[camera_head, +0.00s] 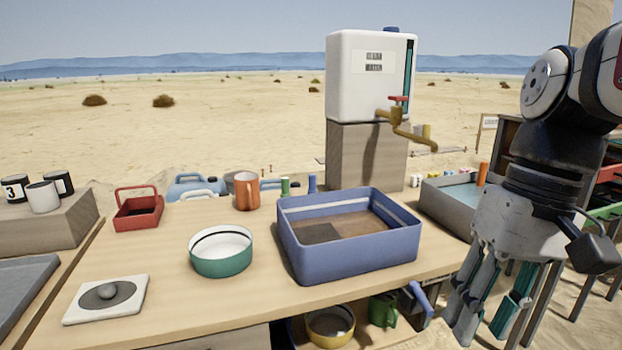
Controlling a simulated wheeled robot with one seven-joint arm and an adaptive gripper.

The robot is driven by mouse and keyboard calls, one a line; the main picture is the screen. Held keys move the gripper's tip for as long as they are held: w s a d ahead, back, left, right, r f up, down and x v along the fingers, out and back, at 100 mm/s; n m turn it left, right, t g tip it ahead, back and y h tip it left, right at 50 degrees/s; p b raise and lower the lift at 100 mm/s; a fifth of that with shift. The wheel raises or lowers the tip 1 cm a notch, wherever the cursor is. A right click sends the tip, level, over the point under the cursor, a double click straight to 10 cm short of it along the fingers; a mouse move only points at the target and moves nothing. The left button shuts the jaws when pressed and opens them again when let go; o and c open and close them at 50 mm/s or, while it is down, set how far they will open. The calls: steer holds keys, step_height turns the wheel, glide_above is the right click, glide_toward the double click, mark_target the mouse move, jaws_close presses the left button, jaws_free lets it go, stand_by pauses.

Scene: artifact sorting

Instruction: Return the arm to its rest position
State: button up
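My gripper (487,303) hangs at the right of the head view, pointing down, beside the right end of the wooden table (150,245). Its fingers are apart with a gap between them, and I see nothing held. My arm comes in from the upper right edge with the wrist bent above the gripper. The fingertips reach near the bottom edge of the picture.
A water dispenser (350,75) stands behind. A grey bin (445,215) is close behind my gripper.

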steer(key=s+f+t+h, duration=0.1)
steer(key=s+f, duration=0.2)
steer(key=s, duration=0.4)
steer(key=s+f+h, duration=0.1)
steer(key=s+f, duration=0.2)
steer(key=s, duration=0.4)
step_height(320, 180, up, 32)
steer(key=t+p, duration=0.4)
steer(key=p, duration=2.5)
steer(key=shift+d+f, duration=0.2)
